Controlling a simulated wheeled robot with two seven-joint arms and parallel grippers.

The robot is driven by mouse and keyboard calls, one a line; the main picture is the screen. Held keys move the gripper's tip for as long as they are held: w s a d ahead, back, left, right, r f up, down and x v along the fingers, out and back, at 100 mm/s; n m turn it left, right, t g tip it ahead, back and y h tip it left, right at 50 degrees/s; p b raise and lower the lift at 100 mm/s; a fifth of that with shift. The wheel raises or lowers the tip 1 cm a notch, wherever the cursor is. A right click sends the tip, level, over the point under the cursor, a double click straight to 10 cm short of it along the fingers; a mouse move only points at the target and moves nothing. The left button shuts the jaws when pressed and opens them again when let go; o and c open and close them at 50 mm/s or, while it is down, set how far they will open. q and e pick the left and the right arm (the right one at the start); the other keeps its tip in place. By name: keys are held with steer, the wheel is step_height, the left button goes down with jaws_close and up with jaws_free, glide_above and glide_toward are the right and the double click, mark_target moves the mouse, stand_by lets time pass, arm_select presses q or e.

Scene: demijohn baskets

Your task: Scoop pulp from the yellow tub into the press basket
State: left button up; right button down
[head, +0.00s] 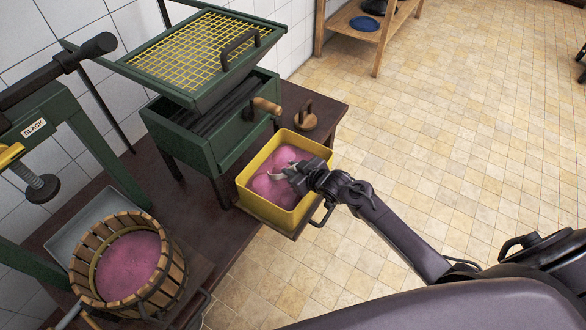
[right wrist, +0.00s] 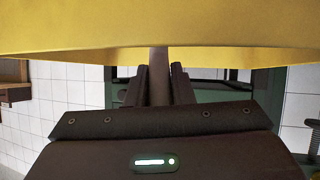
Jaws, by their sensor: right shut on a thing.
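The yellow tub (head: 263,207) stands at the front edge of the dark bench, with pink pulp (head: 270,190) inside. My right gripper (head: 300,180) is over the tub, shut on a slim dark handle that shows between its fingers in the right wrist view (right wrist: 159,78). A small grey metal scoop end (head: 283,173) shows just beyond the gripper, low over the pulp; whether it touches or carries pulp cannot be told. The wooden-slatted press basket (head: 164,294) stands at lower left, with pink pulp in it. The yellow tub's wall (right wrist: 160,30) fills the top of the right wrist view. My left gripper is not in view.
A green mill (head: 180,152) with a yellow mesh top and a wooden-handled crank stands behind the tub. A wooden knob-like object (head: 304,118) lies beside it. The green press frame (head: 60,118), labelled SLACK, rises beside the basket. The tiled floor to the right is mostly clear.

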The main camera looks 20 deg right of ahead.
steer(key=shift+r, duration=0.15)
steer(key=shift+r+t+p, duration=0.3)
steer(key=shift+r+p, duration=0.2)
steer(key=shift+r, duration=0.45)
step_height(320, 180, up, 6)
steer(key=shift+r+t+y+p, duration=0.25)
steer(key=shift+t+y+p, duration=0.25)
steer(key=shift+t+p, duration=0.6)
step_height(320, 180, up, 10)
steer(key=t+p, duration=0.2)
steer(key=t, duration=0.1)
steer(key=shift+r+y, duration=0.2)
steer(key=shift+y, duration=0.2)
steer(key=shift+n, duration=0.3)
